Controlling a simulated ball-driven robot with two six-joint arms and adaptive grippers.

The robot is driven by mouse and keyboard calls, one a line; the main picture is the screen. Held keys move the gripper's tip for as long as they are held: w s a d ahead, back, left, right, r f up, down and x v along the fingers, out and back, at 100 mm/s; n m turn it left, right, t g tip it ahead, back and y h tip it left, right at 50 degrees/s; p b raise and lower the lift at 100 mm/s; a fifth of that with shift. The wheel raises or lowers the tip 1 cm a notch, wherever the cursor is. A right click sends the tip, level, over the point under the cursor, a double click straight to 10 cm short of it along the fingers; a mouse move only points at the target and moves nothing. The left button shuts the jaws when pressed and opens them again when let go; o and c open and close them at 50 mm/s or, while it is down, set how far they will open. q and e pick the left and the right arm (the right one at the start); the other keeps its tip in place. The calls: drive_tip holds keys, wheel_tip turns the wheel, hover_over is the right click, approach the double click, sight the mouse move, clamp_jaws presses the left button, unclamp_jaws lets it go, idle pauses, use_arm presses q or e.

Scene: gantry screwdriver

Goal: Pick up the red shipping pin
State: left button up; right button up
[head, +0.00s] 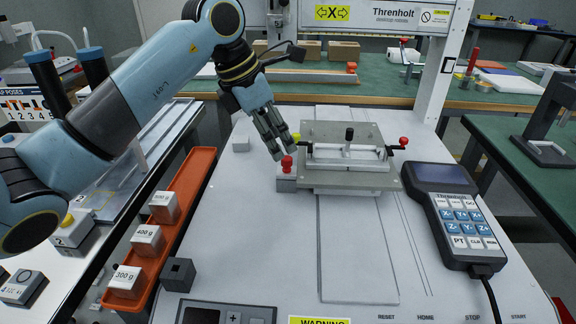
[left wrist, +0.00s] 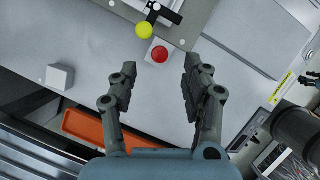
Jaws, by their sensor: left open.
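The red shipping pin (head: 287,163) shows as a round red head on a small light block at the left edge of the grey fixture plate (head: 345,182). In the left wrist view the red head (left wrist: 160,54) lies ahead of the fingertips, between their lines. My left gripper (head: 279,150) is open and empty, pointing down just behind and above the pin. Its two fingers (left wrist: 160,68) are apart, and nothing is between them. The pin's shaft is hidden.
A yellow ball knob (left wrist: 144,31) is close beside the pin. A red knob (head: 404,142) sits at the fixture's right side. An orange tray (head: 190,185) with weights lies left, and a handheld pendant (head: 455,215) lies right. The white table front is mostly clear.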

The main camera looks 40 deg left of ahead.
sight(285, 158)
use_arm(q)
drive_tip(key=x, duration=0.5)
drive_tip(key=shift+f+b, duration=0.1)
drive_tip(key=shift+b, duration=0.3)
use_arm(e)
drive_tip(key=shift+w+f, duration=0.2)
drive_tip(key=shift+w, duration=0.3)
drive_tip(key=shift+w+f, duration=0.2)
drive_tip(key=shift+w, duration=0.3)
use_arm(q)
drive_tip(key=c, duration=0.4)
clamp_jaws()
use_arm(e)
drive_tip(key=shift+s+a, duration=0.25)
drive_tip(key=shift+s, duration=0.05)
